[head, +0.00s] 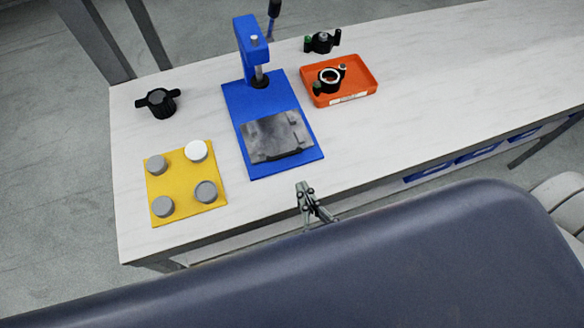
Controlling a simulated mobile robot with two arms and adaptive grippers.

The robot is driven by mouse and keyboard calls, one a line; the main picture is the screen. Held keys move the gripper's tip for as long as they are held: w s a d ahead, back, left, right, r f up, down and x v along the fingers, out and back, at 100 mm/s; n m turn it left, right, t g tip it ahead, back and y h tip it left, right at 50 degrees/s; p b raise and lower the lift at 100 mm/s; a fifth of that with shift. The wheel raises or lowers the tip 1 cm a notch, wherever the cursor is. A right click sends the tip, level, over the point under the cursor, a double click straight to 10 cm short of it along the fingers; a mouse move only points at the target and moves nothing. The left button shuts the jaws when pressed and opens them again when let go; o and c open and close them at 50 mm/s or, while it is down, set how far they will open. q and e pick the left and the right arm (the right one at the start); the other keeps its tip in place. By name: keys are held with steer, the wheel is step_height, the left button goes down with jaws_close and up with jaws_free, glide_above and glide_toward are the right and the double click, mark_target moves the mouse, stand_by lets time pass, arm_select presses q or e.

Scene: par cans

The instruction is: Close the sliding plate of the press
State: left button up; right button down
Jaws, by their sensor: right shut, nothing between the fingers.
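The blue press (250,52) stands on its blue base plate (241,97) on the white table, its lever rising at the back. The grey metal sliding plate (276,136) lies on the front part of the base, apart from the spot under the press ram (259,78). My left gripper is not in view.
A yellow board (184,183) with several round pucks lies left of the press. A black knobbed part (159,102) stands behind it. An orange tray (357,82) holding a black part is on the right, with another black part (321,42) behind. The table's right side is clear.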

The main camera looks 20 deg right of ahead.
steer(key=b, duration=0.2)
glide_toward(276, 133)
steer(key=v, duration=0.3)
steer(key=shift+a+f, duration=0.1)
steer(key=shift+a, duration=0.05)
steer(key=shift+p, duration=0.3)
steer(key=shift+w, duration=0.3)
steer(key=p+x, duration=0.1)
steer(key=x, duration=0.3)
steer(key=r+p+x, duration=0.1)
steer(key=x, duration=0.2)
steer(key=r+p+x, duration=0.1)
steer(key=x, duration=0.3)
steer(key=shift+w+r, duration=0.2)
steer(key=shift+w, duration=0.45)
steer(key=shift+r, duration=0.1)
steer(key=shift+r, duration=0.1)
